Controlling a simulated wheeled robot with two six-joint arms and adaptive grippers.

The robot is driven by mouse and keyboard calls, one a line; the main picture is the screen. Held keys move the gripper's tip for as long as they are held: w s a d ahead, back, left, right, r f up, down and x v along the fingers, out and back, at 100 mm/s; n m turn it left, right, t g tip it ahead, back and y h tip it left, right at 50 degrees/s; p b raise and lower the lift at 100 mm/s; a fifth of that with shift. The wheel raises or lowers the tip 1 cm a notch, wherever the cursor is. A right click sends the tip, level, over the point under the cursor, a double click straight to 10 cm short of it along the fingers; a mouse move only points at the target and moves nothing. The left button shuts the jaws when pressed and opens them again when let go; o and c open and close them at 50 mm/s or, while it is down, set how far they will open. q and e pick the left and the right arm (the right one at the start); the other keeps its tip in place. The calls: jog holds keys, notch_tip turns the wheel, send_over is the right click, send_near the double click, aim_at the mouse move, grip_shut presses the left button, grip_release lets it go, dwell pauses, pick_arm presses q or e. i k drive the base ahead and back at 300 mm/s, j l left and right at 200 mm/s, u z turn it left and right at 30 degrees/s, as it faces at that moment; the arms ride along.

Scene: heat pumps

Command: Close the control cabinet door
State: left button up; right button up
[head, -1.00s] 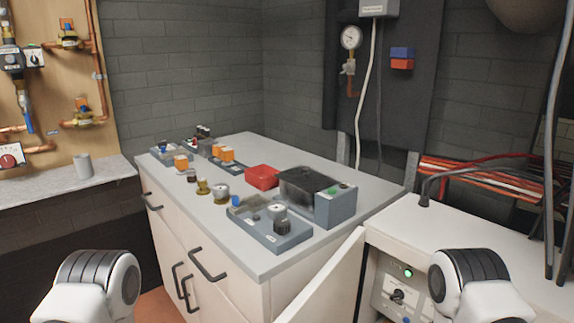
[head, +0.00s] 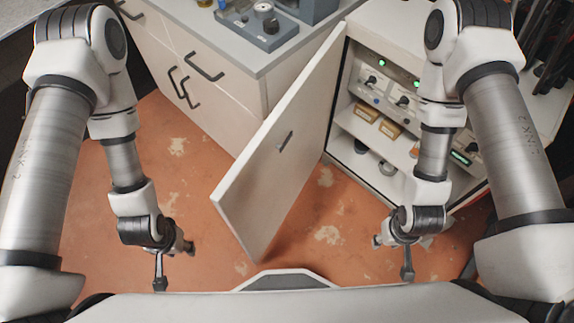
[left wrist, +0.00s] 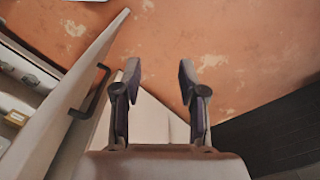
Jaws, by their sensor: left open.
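The control cabinet (head: 345,105) stands at the right in the head view, its shelves exposed. Its white door (head: 265,180) is wide open and juts toward me, with a small dark handle (head: 285,141) on its left face. In the left wrist view, the door (left wrist: 65,100) is at the left, and its dark handle (left wrist: 92,98) is left of the fingers. My left gripper (head: 175,266) is open and empty, left of the door and apart from it; its spread fingers show in the left wrist view (left wrist: 159,75). My right gripper (head: 392,258) looks open and empty, in front of the cabinet.
A grey-topped drawer unit (head: 200,85) with black handles stands left of the door. A blue-grey control box (head: 262,25) sits on it. The cabinet holds lit control units (head: 400,97) and small boxes (head: 380,122). The orange floor (head: 90,225) is clear around the door.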

aim_at(256, 195)
jog(key=j+z, duration=0.25)
jog(key=j, duration=0.2)
jog(key=k+j+z, duration=0.25)
jog(key=j, duration=0.15)
jog(key=j+z, duration=0.2)
jog(key=j, duration=0.2)
jog(key=k+j+z, duration=0.5)
jog(key=j, duration=0.2)
jog(key=i+j+z, duration=0.3)
jog(key=i+j, duration=0.35)
